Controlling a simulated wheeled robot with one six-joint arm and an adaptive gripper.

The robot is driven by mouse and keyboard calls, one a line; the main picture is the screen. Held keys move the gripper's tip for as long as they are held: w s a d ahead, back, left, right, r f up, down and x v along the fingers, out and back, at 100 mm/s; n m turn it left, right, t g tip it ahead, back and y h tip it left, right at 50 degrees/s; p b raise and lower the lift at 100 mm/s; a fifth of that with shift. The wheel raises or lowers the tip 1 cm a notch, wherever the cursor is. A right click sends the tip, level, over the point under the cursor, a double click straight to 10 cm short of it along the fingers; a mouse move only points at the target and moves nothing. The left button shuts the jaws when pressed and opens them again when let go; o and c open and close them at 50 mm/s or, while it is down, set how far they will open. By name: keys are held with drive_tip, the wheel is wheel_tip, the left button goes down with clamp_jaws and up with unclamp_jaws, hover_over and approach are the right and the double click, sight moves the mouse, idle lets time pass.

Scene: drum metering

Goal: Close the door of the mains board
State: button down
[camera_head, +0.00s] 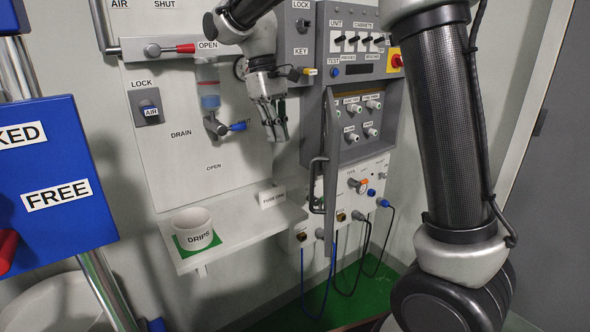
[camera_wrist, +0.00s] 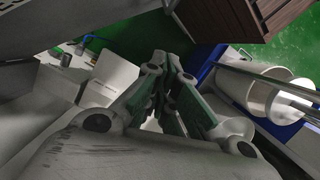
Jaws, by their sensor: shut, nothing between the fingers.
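The mains board (camera_head: 360,122) is a grey housing with several knobs, below a row of black switches on the wall at the back right. Its grey door (camera_head: 330,200) stands open, seen nearly edge-on at the board's left side, with a dark bar handle (camera_head: 313,186) on its left face. My gripper (camera_head: 276,136) is shut and empty, pointing down, left of the door and above the handle's height. It looks apart from the door. In the wrist view my gripper's fingers (camera_wrist: 172,72) are together; I cannot clearly make out the door there.
A shelf (camera_head: 235,219) below left holds a white DRIPS cup (camera_head: 194,231) and a small label block (camera_head: 270,197). A valve with a blue handle (camera_head: 237,127) is left of my gripper. Cables (camera_head: 333,270) hang under the board. A blue FREE panel (camera_head: 60,215) stands far left.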

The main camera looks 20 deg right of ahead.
drive_tip(key=s+d+f, duration=0.3)
drive_tip(key=s+f, duration=0.2)
drive_tip(key=f, duration=0.4)
drive_tip(key=shift+s+d+f, duration=0.15)
drive_tip(key=shift+s+d, duration=0.05)
drive_tip(key=shift+d, duration=0.05)
drive_tip(key=shift+d, duration=0.1)
